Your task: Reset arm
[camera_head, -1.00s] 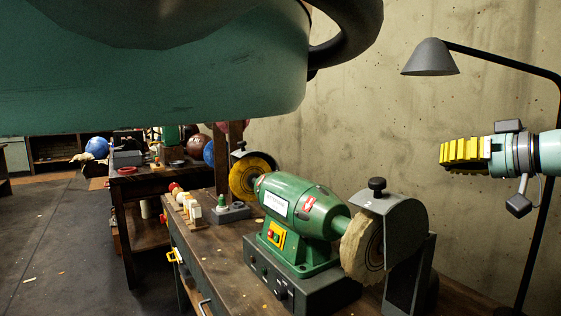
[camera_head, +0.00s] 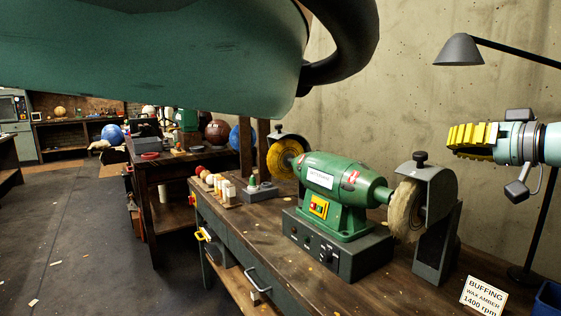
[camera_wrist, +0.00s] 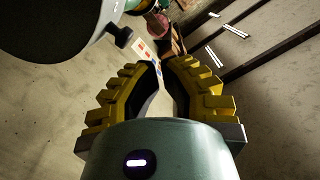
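My gripper (camera_head: 470,141), with yellow ribbed fingers, hangs in the air at the right of the head view, in front of the concrete wall and to the right of the buffing machine (camera_head: 334,194). In the wrist view the two fingers of my gripper (camera_wrist: 166,64) lean toward each other with a gap between the tips. Nothing is held between them. A large teal part of my own body covers the top left of the head view.
The buffing machine stands on a wooden bench (camera_head: 372,285) with a white buffing sign (camera_head: 483,297). A black lamp (camera_head: 463,49) stands at the right near my arm. A blue bin (camera_head: 548,299) sits at the lower right corner. Open floor (camera_head: 90,240) lies left.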

